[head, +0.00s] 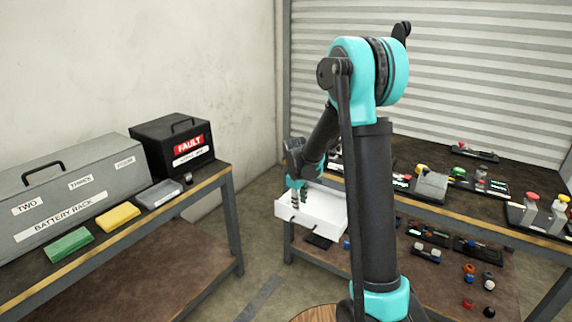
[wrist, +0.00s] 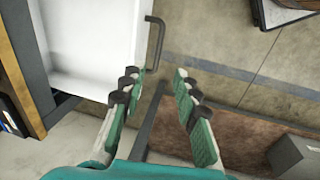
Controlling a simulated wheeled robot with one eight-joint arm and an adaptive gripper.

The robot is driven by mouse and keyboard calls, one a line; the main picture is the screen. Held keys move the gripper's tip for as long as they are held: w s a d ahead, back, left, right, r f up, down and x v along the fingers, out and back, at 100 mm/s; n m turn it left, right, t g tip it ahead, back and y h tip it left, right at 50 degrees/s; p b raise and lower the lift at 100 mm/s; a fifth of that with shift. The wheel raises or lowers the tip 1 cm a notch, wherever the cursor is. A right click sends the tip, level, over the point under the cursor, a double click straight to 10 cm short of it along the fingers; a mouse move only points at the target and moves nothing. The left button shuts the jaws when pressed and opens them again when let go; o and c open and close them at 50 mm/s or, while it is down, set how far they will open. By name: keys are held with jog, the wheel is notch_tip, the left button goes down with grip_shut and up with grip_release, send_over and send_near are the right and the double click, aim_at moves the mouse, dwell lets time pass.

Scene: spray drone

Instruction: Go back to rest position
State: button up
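My gripper (head: 298,200) is at the end of my teal and black arm, by the white drawer (head: 327,207) at the right-hand bench. In the wrist view my gripper (wrist: 158,84) is open, its two green-padded fingers apart with nothing held between them. The white drawer (wrist: 85,45) lies to the left there, with its dark bar handle (wrist: 157,42) beyond the fingertips. Whether a finger touches the drawer or handle I cannot tell. The drawer stands out from the bench and its visible inside looks empty.
The left bench holds a grey battery rack (head: 75,195), a black fault box (head: 172,142), and green (head: 69,244), yellow (head: 118,216) and grey (head: 159,193) blocks. The right bench (head: 440,205) carries several small devices; small parts lie on its lower shelf. Floor shows between the benches.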

jog(key=s+d+r+m, duration=0.1)
jog(key=s+d+m, duration=0.2)
jog(key=s, duration=0.6)
jog(key=s+d+m+t, duration=0.1)
jog(key=s+d+m, duration=0.2)
jog(key=s, duration=0.7)
jog(key=s+d+r+m+t+y, duration=0.1)
jog(key=s+m, duration=0.3)
jog(key=s, duration=0.5)
jog(key=shift+s+d+r, duration=0.35)
jog(key=shift+d, duration=0.55)
